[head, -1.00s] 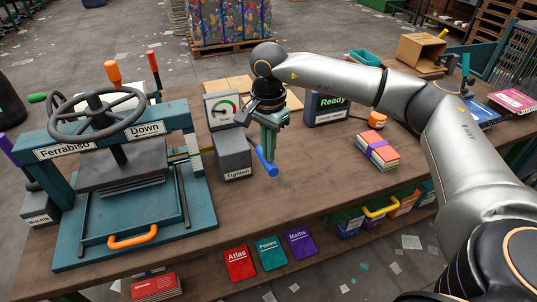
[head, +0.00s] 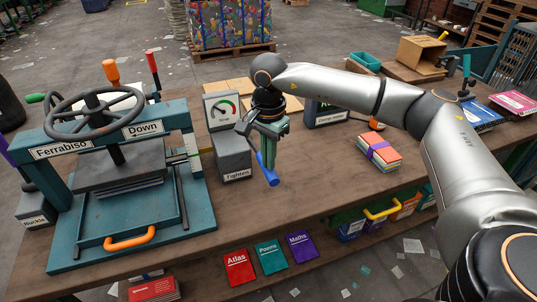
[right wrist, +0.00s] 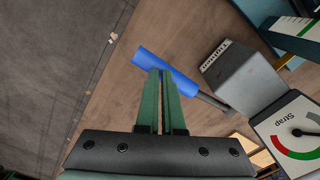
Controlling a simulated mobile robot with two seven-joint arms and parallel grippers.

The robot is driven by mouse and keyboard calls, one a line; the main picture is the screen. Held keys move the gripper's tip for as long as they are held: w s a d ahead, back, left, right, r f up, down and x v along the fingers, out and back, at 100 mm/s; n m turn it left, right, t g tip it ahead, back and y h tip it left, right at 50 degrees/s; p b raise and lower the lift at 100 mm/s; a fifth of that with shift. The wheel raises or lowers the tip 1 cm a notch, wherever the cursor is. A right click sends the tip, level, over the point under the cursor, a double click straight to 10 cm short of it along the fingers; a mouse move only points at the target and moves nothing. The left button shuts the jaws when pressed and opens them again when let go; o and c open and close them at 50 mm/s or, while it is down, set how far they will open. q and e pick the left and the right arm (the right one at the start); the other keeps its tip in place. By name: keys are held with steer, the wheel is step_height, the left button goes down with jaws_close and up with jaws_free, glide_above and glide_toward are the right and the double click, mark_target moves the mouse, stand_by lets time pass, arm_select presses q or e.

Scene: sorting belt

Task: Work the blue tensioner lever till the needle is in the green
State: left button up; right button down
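The blue tensioner lever (head: 272,180) sticks out from the grey tensioner box (head: 233,158) labelled "Tighten". My right gripper (head: 268,168) is closed around the lever's blue handle, pointing down. In the right wrist view, the two green fingers (right wrist: 160,75) meet the blue handle (right wrist: 180,81) with only a narrow gap between them. The needle is too small and cut off to place surely. My left gripper is out of view.
The green press (head: 120,185) labelled "Ferrabiso" stands left of the box. A strapped bundle of books (head: 379,152) and a dark "Ready" box (head: 325,113) lie to the right.

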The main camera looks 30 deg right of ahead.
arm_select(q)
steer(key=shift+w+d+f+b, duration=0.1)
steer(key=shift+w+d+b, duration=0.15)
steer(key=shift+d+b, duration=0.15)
arm_select(e)
steer(key=shift+f, duration=0.75)
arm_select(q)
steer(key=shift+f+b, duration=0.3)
arm_select(e)
steer(key=shift+d+f, duration=0.1)
steer(key=shift+f, duration=0.3)
arm_select(q)
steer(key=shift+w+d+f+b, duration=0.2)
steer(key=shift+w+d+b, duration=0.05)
steer(key=shift+b, duration=0.25)
arm_select(e)
steer(key=shift+f, duration=0.75)
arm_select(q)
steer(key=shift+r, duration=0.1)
arm_select(e)
steer(key=shift+r, duration=0.1)
